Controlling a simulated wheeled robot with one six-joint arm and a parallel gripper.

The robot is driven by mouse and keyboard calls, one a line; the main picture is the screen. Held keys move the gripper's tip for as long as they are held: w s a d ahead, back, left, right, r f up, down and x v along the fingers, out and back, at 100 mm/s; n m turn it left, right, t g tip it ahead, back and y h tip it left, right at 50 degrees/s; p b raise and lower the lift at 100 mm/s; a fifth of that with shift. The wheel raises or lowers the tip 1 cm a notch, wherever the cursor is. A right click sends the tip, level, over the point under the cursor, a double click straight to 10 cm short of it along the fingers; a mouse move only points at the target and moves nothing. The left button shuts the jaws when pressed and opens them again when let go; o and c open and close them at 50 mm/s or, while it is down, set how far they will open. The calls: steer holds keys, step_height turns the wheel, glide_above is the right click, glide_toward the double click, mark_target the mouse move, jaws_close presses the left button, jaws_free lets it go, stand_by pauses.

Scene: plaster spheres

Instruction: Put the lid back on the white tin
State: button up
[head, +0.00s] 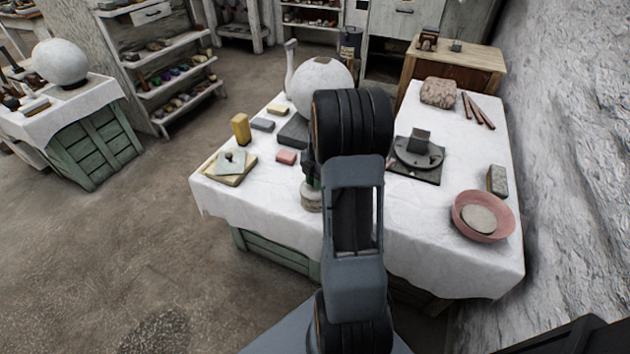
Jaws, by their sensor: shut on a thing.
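A small whitish round container, which looks like the white tin (311,197), stands near the front edge of the white-covered table. My arm hides its right side. My gripper (310,168) is mostly hidden behind my arm. Only a narrow dark strip of it shows, just above the tin. It is shut, and the lid seems to be what it holds, but I cannot make out the lid clearly. I cannot tell whether the lid touches the tin.
The rough wall (575,140) borders the right. Open floor (130,235) lies to the left.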

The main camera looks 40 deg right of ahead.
steer(key=shift+f, duration=0.1)
stand_by(0.7)
steer(key=o, duration=1.5)
steer(key=shift+c, duration=0.2)
steer(key=shift+r+p, duration=2.6)
steer(key=shift+r, duration=0.95)
steer(key=shift+c, duration=0.2)
jaws_close()
